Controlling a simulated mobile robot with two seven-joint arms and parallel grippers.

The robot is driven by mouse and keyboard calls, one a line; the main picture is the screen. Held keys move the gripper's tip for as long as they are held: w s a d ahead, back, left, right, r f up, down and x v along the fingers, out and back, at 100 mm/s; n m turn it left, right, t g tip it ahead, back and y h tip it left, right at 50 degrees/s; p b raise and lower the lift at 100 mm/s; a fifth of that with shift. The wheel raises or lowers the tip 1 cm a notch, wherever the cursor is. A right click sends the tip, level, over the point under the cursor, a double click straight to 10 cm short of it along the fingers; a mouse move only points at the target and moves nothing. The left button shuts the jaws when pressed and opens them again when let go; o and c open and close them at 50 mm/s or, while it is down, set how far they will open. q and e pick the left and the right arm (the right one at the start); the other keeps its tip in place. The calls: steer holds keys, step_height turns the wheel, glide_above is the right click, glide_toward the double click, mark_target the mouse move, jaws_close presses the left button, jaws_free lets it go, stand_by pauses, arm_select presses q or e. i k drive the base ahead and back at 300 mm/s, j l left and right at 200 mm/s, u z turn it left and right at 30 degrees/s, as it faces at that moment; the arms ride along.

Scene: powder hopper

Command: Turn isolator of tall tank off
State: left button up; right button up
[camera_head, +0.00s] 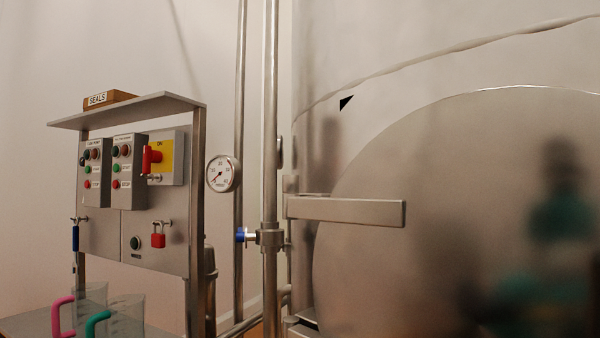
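The isolator (153,158) is a red rotary handle on a yellow plate (166,156), fixed to a grey box at the upper right of the control panel (165,246). The red handle stands roughly upright; small lettering above it is too small to read surely. The tall tank (450,220) is a big steel vessel filling the right side, with a large round door and a flat steel bar. Neither of my grippers is in the head view.
A red padlock (158,236) and a blue-handled item (75,238) hang on the panel. Two button boxes (128,171) sit left of the isolator. A SEALS box (108,99) rests on the panel's roof. Jugs (125,314) stand below. A gauge (222,174) and pipes (270,130) stand right of the panel.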

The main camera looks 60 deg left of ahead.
mark_target(150, 156)
steer(key=u, duration=2.8)
steer(key=i+j, duration=0.15)
steer(key=j, duration=0.2)
steer(key=i+j+z, duration=0.1)
steer(key=j, duration=0.3)
steer(key=i+j+z, duration=0.1)
steer(key=i+j, duration=0.25)
steer(key=j, duration=0.4)
steer(key=i+j+z, duration=0.1)
steer(key=j, duration=0.3)
steer(key=i+j, duration=0.2)
steer(key=j, duration=0.2)
steer(key=z, duration=0.05)
